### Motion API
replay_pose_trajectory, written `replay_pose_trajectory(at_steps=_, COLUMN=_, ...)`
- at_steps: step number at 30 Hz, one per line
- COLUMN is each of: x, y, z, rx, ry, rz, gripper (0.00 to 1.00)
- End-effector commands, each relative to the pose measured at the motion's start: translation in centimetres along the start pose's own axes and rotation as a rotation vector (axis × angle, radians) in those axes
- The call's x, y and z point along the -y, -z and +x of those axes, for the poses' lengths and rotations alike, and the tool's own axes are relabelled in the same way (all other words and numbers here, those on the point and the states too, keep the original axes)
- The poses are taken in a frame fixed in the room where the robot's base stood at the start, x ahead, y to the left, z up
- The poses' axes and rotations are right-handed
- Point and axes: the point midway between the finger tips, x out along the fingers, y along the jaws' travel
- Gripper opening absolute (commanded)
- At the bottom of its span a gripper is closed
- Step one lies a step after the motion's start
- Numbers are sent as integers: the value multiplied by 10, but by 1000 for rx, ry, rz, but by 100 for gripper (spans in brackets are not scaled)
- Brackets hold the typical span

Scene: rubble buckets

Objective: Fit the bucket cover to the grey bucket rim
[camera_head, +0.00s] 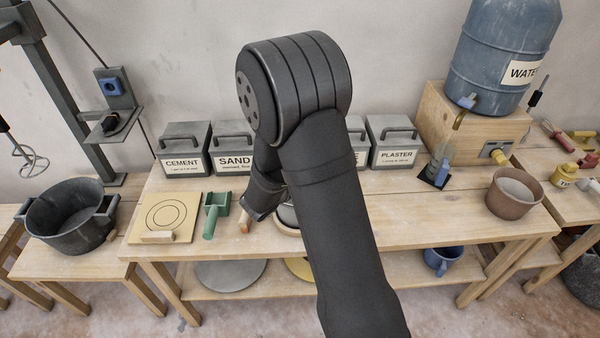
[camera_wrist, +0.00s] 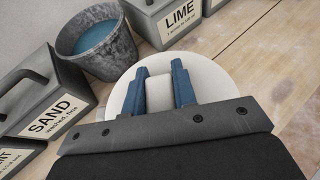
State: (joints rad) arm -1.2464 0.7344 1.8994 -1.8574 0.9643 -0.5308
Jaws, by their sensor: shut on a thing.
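The bucket cover (camera_wrist: 218,78) is a white round disc with a pale block-shaped handle (camera_wrist: 159,92), seen in the wrist view. My gripper (camera_wrist: 159,70) has its two blue fingers shut on this handle from both sides. A mottled grey bucket (camera_wrist: 122,62) with bluish contents stands just beyond the cover, up and to the left. Its rim is open, and the cover is beside it in the picture. I cannot tell the cover's height above the bench.
Lidded boxes marked SAND (camera_wrist: 45,108) and LIME (camera_wrist: 165,22) flank the grey bucket. The bench (camera_head: 430,215) also holds a green scoop (camera_head: 214,212), a board with circles (camera_head: 165,216) and a brown bucket (camera_head: 513,193). A dark tub (camera_head: 68,222) stands left.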

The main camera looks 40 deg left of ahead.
Motion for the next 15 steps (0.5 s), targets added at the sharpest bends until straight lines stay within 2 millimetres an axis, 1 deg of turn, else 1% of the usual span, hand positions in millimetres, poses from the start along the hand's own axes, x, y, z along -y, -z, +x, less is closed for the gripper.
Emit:
replay_pose_trajectory(at_steps=13, x=0, y=15, z=6, rx=0, ry=0, rz=0, gripper=1)
replay_pose_trajectory(at_steps=14, x=0, y=14, z=6, rx=1, ry=0, rz=0, gripper=31)
replay_pose_trajectory(at_steps=15, x=0, y=14, z=6, rx=1, ry=0, rz=0, gripper=39)
